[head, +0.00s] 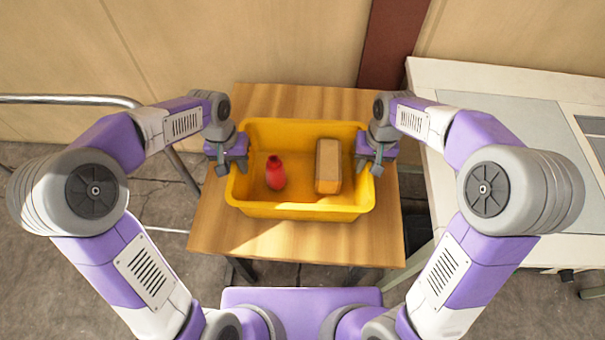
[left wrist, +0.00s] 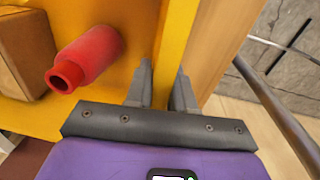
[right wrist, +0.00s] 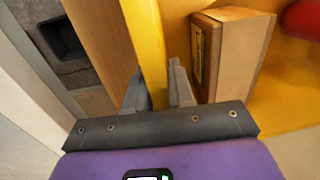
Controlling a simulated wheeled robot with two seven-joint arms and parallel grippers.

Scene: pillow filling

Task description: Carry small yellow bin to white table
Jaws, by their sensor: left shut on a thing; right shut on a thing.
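The small yellow bin (head: 300,210) sits on or just above a wooden table (head: 225,235); I cannot tell which. A red bottle (head: 275,174) and a tan box (head: 328,166) are inside it. My left gripper (head: 226,166) is shut on the bin's left wall, and that wall (left wrist: 172,40) runs between its fingers in the left wrist view. My right gripper (head: 374,164) is shut on the right wall, which also shows between the fingers in the right wrist view (right wrist: 148,50). The white table (head: 430,80) stands at the right, partly hidden by my right arm.
The white table's top has a grey panel (head: 505,112) and looks clear where it shows. A metal rail (head: 70,99) stands at the left. A wall (head: 290,40) closes off the back. A gap separates the wooden table from the white table.

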